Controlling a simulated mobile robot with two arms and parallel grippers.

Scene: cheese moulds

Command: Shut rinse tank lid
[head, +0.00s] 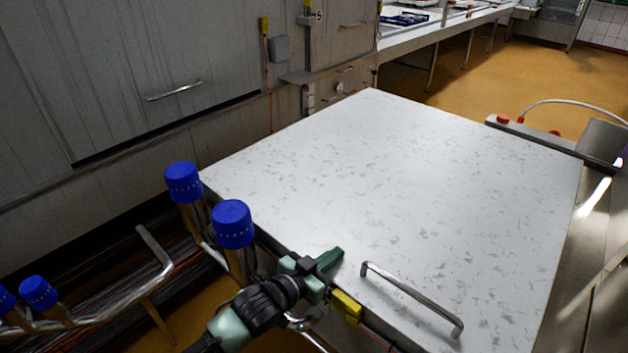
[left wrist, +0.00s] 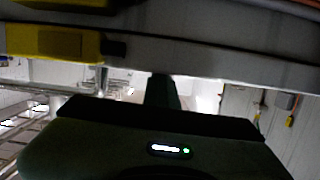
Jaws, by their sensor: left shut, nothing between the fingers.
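The rinse tank lid (head: 410,190) is a large white, grey-speckled panel in the head view. It appears to lie flat across the tank top. A metal bar handle (head: 412,298) stands on it near its front edge. My left gripper (head: 333,259) is shut and empty at the lid's front left edge, left of the handle and apart from it. Whether its tip touches the lid I cannot tell. In the left wrist view the dark green fingers (left wrist: 161,92) are close below a grey edge with a yellow block (left wrist: 55,43). My right gripper is not in view.
Blue-capped posts (head: 232,224) stand along the tank's left side, close to my left arm. Bent metal pipes (head: 150,270) run at lower left. A grey cabinet wall (head: 130,100) is behind. A grey unit with red buttons (head: 535,133) stands right. Open floor (head: 470,80) shows beyond.

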